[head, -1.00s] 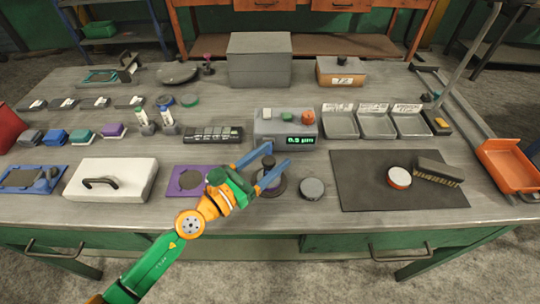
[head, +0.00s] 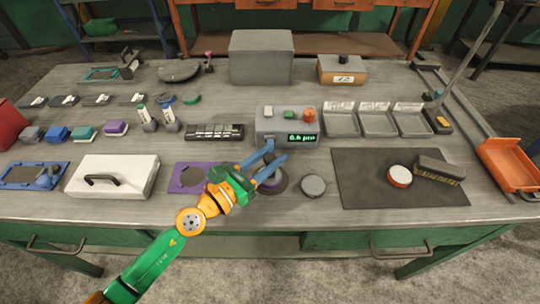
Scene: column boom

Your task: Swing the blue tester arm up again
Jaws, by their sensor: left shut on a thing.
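The grey tester box (head: 287,138) stands mid-bench with a lit green display and an orange-red knob on top. Its blue arm (head: 269,144) shows only as a small part at the box's front left; my fingers hide most of it. My left gripper (head: 276,152) reaches in from the front left, with its blue fingers closed on the tester arm in front of the box. Just below the fingers is a dark round piece (head: 272,183), partly covered by the gripper. My right gripper is not in view.
A grey disc (head: 313,185) lies just right of the gripper. A purple plate (head: 186,178) and a white lidded box (head: 113,177) are to the left. A dark mat (head: 362,188) with a round puck and a brush lies right. Grey trays (head: 377,123) stand behind the mat.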

